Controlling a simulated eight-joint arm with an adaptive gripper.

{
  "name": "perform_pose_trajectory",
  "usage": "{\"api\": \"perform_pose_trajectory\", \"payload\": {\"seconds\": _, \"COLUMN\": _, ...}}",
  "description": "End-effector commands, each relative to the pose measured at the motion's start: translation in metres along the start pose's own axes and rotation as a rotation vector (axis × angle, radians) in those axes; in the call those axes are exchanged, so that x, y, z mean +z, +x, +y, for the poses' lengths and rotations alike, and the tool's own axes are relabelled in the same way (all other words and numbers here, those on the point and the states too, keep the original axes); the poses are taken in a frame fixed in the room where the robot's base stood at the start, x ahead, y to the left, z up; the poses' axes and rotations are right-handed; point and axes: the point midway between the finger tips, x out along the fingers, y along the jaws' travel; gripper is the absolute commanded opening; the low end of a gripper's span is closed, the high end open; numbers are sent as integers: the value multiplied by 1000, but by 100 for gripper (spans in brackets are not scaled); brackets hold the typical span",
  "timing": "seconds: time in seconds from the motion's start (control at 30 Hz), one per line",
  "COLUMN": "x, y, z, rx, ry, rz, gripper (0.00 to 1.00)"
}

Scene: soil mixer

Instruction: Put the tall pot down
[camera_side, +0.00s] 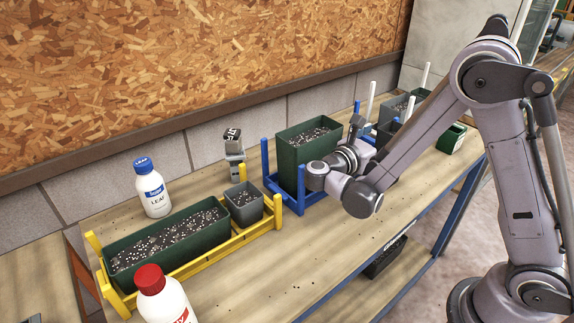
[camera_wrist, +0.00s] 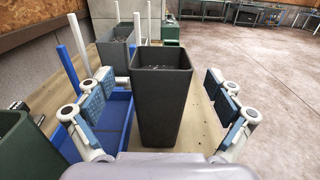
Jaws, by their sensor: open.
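The tall dark grey pot (camera_wrist: 162,105) stands upright in the middle of the wrist view, straight ahead of my gripper (camera_wrist: 160,112). The fingers are spread on either side of it, with a gap on both sides. Its base lies low between the fingers, beside a blue rack (camera_wrist: 119,125); I cannot tell whether it rests on the rack or the bench. In the side view only a dark part of the pot (camera_side: 384,131) shows behind my gripper (camera_side: 352,155), which hides the rest.
A green planter (camera_side: 303,150) fills the near part of the blue rack. White posts (camera_side: 371,97) and a grey planter (camera_wrist: 113,50) stand beyond. A yellow rack (camera_side: 236,243) holds a long green planter and a small grey pot (camera_side: 244,204). Bench to the right is clear.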

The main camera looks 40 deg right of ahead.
Motion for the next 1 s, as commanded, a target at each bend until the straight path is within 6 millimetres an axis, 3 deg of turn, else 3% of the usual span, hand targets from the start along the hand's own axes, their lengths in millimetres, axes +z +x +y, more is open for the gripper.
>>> {"api": "perform_pose_trajectory", "payload": {"seconds": 0.3, "x": 0, "y": 41, "z": -1, "rx": -3, "ry": 0, "rz": 0, "gripper": 92}}
{"api": "perform_pose_trajectory", "payload": {"seconds": 0.6, "x": 0, "y": 44, "z": -1, "rx": -1, "ry": 0, "rz": 1, "gripper": 92}}
{"api": "perform_pose_trajectory", "payload": {"seconds": 0.9, "x": 0, "y": 44, "z": -1, "rx": -1, "ry": 0, "rz": 1, "gripper": 8}}
{"api": "perform_pose_trajectory", "payload": {"seconds": 1.0, "x": 0, "y": 44, "z": -1, "rx": -1, "ry": 1, "rz": 0, "gripper": 5}}
